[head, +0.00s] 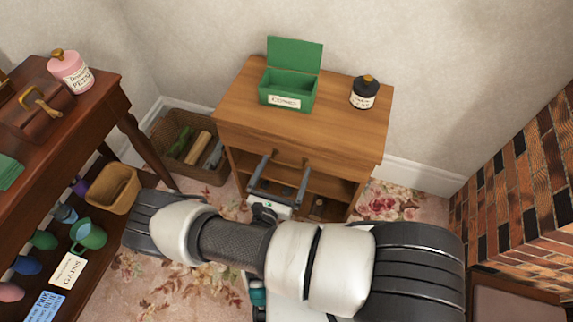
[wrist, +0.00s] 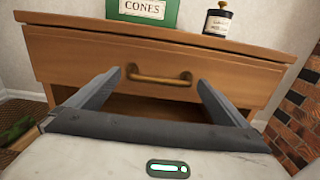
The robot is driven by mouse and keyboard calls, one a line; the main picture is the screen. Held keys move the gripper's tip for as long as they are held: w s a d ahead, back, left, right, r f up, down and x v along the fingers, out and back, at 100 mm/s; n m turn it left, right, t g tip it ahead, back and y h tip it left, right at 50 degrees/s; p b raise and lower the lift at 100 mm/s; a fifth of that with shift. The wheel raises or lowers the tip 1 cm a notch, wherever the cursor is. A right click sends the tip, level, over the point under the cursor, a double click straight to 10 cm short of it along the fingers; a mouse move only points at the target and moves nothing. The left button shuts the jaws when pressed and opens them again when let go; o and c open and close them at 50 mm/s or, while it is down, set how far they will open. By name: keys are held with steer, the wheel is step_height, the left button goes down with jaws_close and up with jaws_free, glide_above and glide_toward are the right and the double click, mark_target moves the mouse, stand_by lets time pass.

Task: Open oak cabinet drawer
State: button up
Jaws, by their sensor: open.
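The oak cabinet (head: 230,104) stands against the wall, with an open shelf space below its top drawer. The drawer (wrist: 220,78) looks shut in the wrist view and carries a brass bar handle (wrist: 160,77) at its middle. My gripper (wrist: 157,80) is open and empty. Its two fingers reach toward the drawer front, one on each side of the handle, and do not appear to touch it. In the head view my gripper (head: 290,157) is in front of the drawer, and the handle is small between the fingers.
A green open box (head: 290,90) and a dark jar (head: 364,92) stand on the cabinet top. A wicker basket (head: 190,145) is on the floor to the left. A dark wooden table (head: 100,98) stands at far left, and a brick fireplace (head: 520,175) at right.

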steer(key=shift+x, duration=1.15)
